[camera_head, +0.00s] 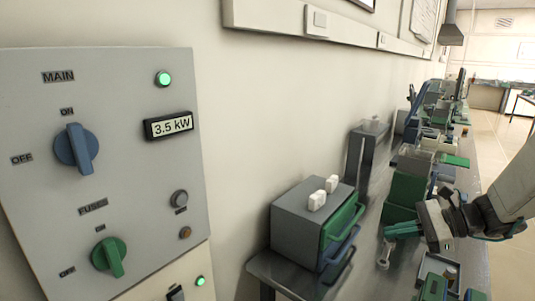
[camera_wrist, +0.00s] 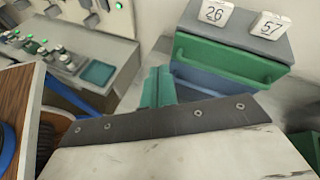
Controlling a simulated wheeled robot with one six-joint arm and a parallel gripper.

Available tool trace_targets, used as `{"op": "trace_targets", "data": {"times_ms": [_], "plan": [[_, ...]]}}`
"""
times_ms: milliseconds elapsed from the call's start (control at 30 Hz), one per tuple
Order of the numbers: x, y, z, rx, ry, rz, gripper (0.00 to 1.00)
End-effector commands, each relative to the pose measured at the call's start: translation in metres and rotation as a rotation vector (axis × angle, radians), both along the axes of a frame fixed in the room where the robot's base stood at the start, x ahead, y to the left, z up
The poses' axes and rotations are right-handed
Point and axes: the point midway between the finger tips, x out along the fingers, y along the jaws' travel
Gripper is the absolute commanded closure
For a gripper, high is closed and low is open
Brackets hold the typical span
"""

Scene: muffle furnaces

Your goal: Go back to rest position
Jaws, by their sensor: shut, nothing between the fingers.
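My gripper (camera_head: 387,232) is at the right in the head view, its green fingers pointing left, beside the grey furnace box and apart from the control panel. In the wrist view the fingers (camera_wrist: 158,86) are together with nothing between them. The panel (camera_head: 135,205) fills the left of the head view, with a blue MAIN knob (camera_head: 76,148), a green FUSES knob (camera_head: 108,255), a lit green lamp (camera_head: 163,79) and a display (camera_head: 168,126) reading 3.5 kW.
A grey box (camera_head: 290,227) with a green handle (camera_head: 347,226) and white blocks on top stands nearby. In the wrist view its tags read 26 (camera_wrist: 215,12) and 57 (camera_wrist: 270,25).

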Motion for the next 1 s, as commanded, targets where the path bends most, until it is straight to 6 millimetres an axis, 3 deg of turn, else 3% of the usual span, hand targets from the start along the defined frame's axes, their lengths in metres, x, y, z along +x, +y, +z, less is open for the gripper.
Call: {"op": "trace_targets", "data": {"times_ms": [33, 200, 400, 700, 1000], "plan": [[-0.016, 0.019, 0.013, -0.070, -0.039, 0.092, 1.00], [-0.073, 0.061, 0.036, -0.307, -0.159, 0.396, 1.00], [-0.141, 0.081, 0.052, -0.590, -0.315, 0.736, 1.00], [-0.217, 0.067, 0.066, -1.016, -0.552, 1.179, 1.00], [-0.240, 0.047, 0.074, -1.235, -0.660, 1.370, 1.00]]}}
